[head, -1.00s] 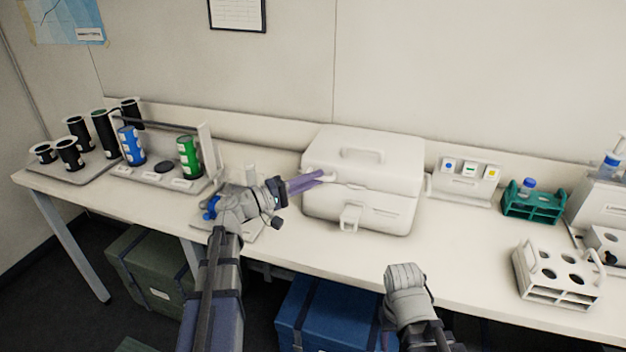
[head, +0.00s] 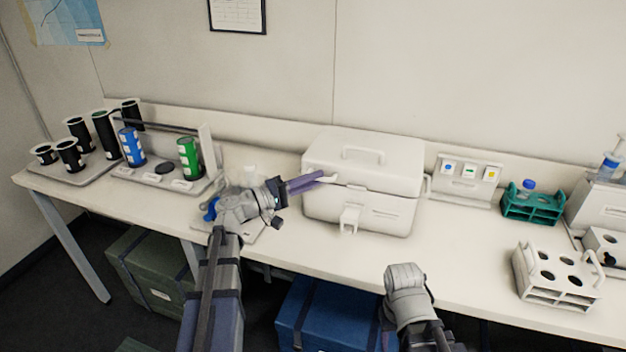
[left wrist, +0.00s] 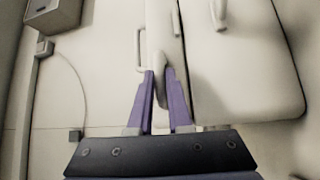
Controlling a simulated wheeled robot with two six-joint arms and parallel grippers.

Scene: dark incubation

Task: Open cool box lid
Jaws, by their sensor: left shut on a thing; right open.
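The white cool box (head: 385,212) stands on the bench with its lid (head: 325,150) down. A carry handle (head: 362,153) is on the lid, and a latch (head: 349,219) is on the front. My left gripper (head: 322,178) is at the box's left front, its purple fingers shut on a small pale tab at the lid edge. In the left wrist view the tab (left wrist: 160,80) sits between the fingertips, beside the lid seam. My right gripper (head: 405,277) is open and empty in front of the bench edge, apart from the box; its fingers are hardly visible.
Left of the box stand a rack with a blue canister (head: 131,146) and a green canister (head: 189,158), and black cups (head: 70,155). To the right are a button panel (head: 468,177), a teal rack (head: 530,208) and a white tube rack (head: 556,278).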

